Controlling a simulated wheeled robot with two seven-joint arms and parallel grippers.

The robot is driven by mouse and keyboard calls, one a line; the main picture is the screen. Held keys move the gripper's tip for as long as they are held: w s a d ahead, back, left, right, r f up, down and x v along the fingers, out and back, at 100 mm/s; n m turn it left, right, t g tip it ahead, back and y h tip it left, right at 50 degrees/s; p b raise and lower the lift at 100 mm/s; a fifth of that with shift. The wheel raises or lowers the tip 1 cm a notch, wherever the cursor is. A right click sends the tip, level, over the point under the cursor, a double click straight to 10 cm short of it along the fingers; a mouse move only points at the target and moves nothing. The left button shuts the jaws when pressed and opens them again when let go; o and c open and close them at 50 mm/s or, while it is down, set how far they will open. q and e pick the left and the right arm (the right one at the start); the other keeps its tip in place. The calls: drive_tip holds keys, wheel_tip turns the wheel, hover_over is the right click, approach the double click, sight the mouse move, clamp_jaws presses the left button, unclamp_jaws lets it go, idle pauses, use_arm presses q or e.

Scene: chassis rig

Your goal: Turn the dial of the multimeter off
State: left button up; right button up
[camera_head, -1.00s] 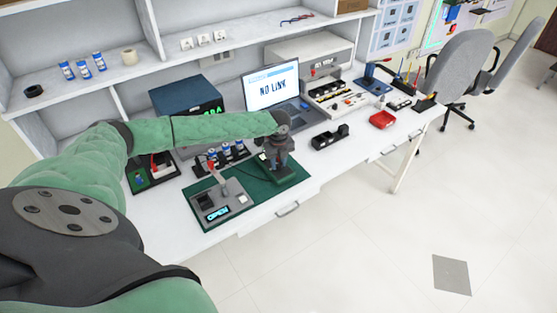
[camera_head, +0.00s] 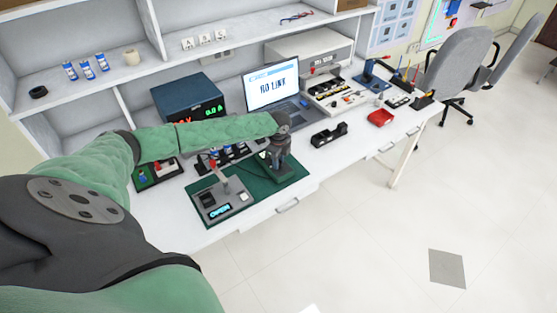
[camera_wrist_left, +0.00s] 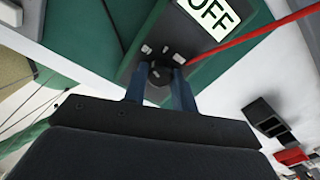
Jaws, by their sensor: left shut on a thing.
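In the left wrist view the multimeter (camera_wrist_left: 147,50) is a dark face in a green case, tilted in the picture. Its white display (camera_wrist_left: 212,14) reads OFF. Its round black dial (camera_wrist_left: 161,72) sits between the two blue-grey fingers of my left gripper (camera_wrist_left: 158,76), which is shut on it. In the head view my left gripper (camera_head: 276,158) points down over the green mat (camera_head: 256,189) at the bench front. The multimeter under it is mostly hidden there by the gripper. My right gripper does not show.
A grey fixture (camera_head: 221,201) with a lit display stands left of my gripper on the mat. A laptop (camera_head: 272,88) and a blue instrument box (camera_head: 188,100) stand behind. A black holder (camera_head: 329,134) and a red tray (camera_head: 381,118) lie to the right. A red cable (camera_wrist_left: 255,35) runs beside the multimeter.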

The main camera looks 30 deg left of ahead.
use_arm(q)
drive_tip(key=shift+r, duration=0.1)
drive_tip(key=o, duration=1)
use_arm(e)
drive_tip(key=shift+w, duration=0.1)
use_arm(q)
drive_tip(key=shift+r+b, duration=0.35)
drive_tip(key=shift+r, duration=0.1)
wheel_tip(320, 180, up, 6)
drive_tip(key=shift+f+b, duration=0.2)
drive_tip(key=shift+b, duration=0.9)
drive_tip(key=shift+r, duration=0.65)
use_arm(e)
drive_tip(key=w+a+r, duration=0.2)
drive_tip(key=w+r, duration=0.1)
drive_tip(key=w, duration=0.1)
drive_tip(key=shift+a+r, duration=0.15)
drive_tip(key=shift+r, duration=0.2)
use_arm(q)
drive_tip(key=shift+f, duration=0.1)
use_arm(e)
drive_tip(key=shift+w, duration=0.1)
